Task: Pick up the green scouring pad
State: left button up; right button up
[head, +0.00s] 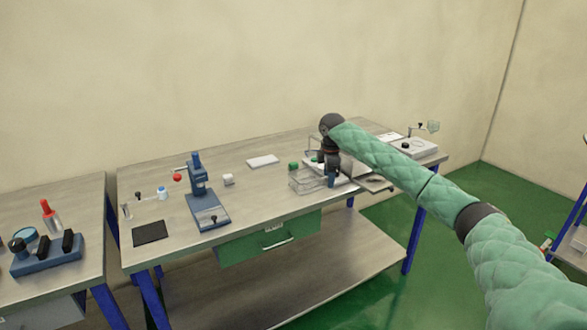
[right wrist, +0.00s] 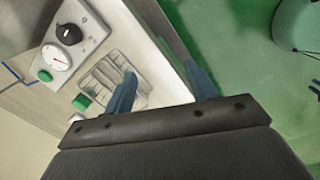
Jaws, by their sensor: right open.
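A small green block (right wrist: 82,102), which may be the scouring pad, shows in the right wrist view to the left of my fingers. A small green item (head: 293,165) stands by a clear box in the head view; I cannot tell whether it is the same thing. My right gripper (head: 332,181) points down over the right part of the workbench. In the right wrist view my right gripper (right wrist: 160,72) has its two blue fingers apart, with nothing seen between them. My arm hides part of the bench. My left gripper is not in view.
A clear box (head: 306,183) stands just left of my right gripper on the workbench (head: 262,196). A grey compartment tray (right wrist: 112,75) lies near the fingers, beside a white panel (right wrist: 85,38) with a knob and gauge. A blue press (head: 203,190) stands farther left.

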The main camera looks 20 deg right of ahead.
aim_at(295, 165)
jog(key=i, duration=1)
